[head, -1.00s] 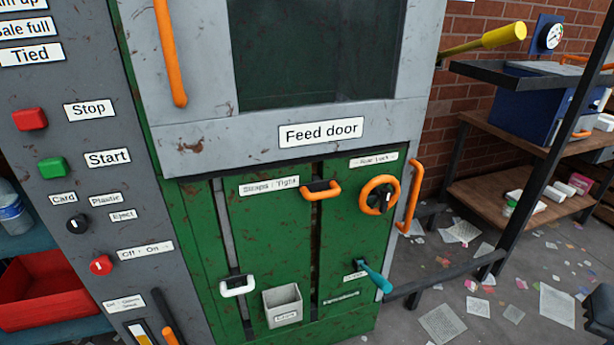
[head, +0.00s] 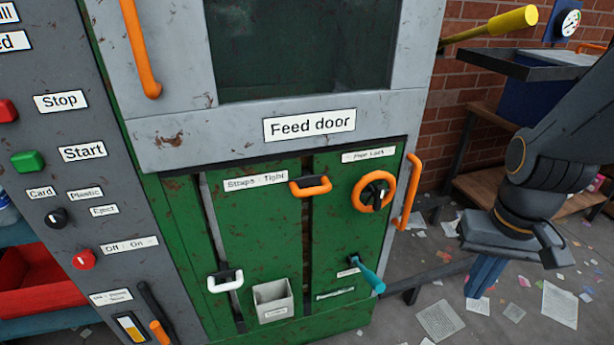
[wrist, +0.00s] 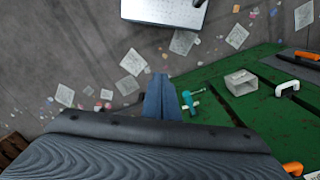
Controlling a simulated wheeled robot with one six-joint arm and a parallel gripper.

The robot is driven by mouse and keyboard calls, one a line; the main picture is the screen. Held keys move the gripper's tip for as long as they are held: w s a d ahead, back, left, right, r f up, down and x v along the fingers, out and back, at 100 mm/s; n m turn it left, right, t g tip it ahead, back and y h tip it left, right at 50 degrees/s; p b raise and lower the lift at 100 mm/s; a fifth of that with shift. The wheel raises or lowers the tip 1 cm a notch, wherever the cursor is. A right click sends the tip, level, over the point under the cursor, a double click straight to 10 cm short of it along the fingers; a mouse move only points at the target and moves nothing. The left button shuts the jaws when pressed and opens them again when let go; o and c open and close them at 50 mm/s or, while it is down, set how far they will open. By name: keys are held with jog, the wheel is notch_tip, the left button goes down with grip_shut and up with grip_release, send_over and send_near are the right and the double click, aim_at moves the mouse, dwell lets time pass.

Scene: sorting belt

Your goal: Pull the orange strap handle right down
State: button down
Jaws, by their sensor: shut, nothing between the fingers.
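The orange strap handle (head: 310,186) sits at the top of a dark vertical slot in the green panel, beside the label "Straps: Tight". In the wrist view an orange part (wrist: 293,169) shows at the lower right edge; I cannot tell which one it is. My gripper (head: 484,280) is at the right of the head view, pointing down, well to the right of the handle and apart from it. Its blue fingers (wrist: 160,98) are shut and empty in the wrist view.
An orange wheel (head: 373,191) and an orange side handle (head: 409,192) lie between the strap handle and my gripper. A teal lever (head: 368,275), a small bin (head: 273,301) and a white handle (head: 225,281) are lower down. Papers litter the floor at right.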

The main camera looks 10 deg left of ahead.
jog(key=w+a+r+n+t+y+p, duration=0.1)
jog(key=w+a+r+p, duration=0.3)
jog(key=a, duration=0.6)
jog(key=w+a+r+n+t+y+p, duration=0.1)
jog(key=w+a+r+n+t+p, duration=0.1)
jog(key=a+r+p, duration=0.5)
jog(key=w+a+r+n+t+y+p, duration=0.1)
jog(key=w+a+r+p, duration=0.5)
jog(key=a, duration=0.7)
jog(key=shift+w+a+r+n+t+p, duration=0.25)
jog(key=shift+w+n+t+p, duration=0.4)
jog(key=shift+n, duration=0.55)
jog(key=shift+d, duration=0.1)
jog(key=b, duration=0.6)
send_near(315, 178)
jog(key=shift+w+a+f, duration=0.1)
jog(key=shift+a+f, duration=0.8)
jog(key=shift+f, duration=0.2)
jog(key=shift+s+d+f+b, duration=0.1)
jog(key=shift+s+f+b, duration=0.1)
jog(key=shift+f, duration=0.45)
jog(key=shift+s+d+f+b, duration=0.1)
jog(key=shift+s+f+b, duration=0.1)
jog(key=shift+f, duration=0.4)
